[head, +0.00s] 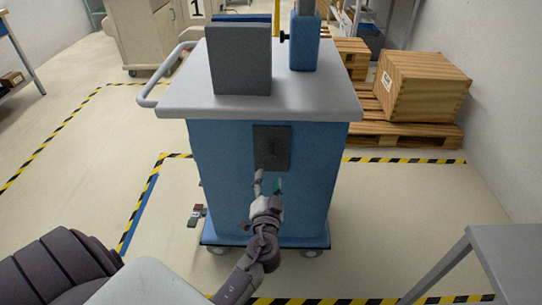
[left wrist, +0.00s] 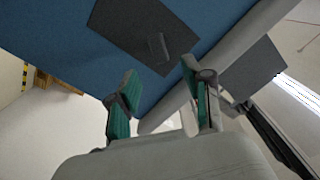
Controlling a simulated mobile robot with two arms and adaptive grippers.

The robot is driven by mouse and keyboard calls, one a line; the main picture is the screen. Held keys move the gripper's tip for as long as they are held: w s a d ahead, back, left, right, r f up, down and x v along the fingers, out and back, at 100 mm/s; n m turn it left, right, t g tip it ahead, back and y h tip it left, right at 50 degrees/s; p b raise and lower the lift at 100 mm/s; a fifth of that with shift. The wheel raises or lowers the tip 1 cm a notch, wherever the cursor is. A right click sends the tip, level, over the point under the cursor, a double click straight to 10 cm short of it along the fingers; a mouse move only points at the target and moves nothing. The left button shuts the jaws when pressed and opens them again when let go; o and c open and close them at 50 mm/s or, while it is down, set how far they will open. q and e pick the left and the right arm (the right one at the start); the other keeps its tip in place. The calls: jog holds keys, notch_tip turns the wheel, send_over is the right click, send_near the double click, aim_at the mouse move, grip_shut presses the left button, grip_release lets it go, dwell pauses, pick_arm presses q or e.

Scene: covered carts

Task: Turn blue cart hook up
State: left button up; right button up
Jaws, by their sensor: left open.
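The blue cart (head: 205,180) stands in front of me with a grey top. A dark square plate (head: 272,148) is on its near side, just under the top. A small dark hook (left wrist: 158,47) shows on that plate in the left wrist view; it lies close to the plate's surface, and its exact turn is hard to tell. My left gripper (head: 268,183) is open and empty, just below the plate. In the left wrist view its two green-padded fingers (left wrist: 160,78) are apart, with the hook beyond the gap, not between them. My right gripper is not in view.
A grey block (head: 240,60) and a blue post (head: 304,42) stand on the cart top. A wooden crate (head: 422,85) on pallets is at the back right. A grey table (head: 510,255) is at the right front. Floor left of the cart is mostly open.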

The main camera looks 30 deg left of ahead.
aim_at(270, 160)
pick_arm(q)
jog(key=p+x, duration=0.1)
jog(key=x, duration=0.8)
jog(key=shift+w, duration=0.15)
grip_shut()
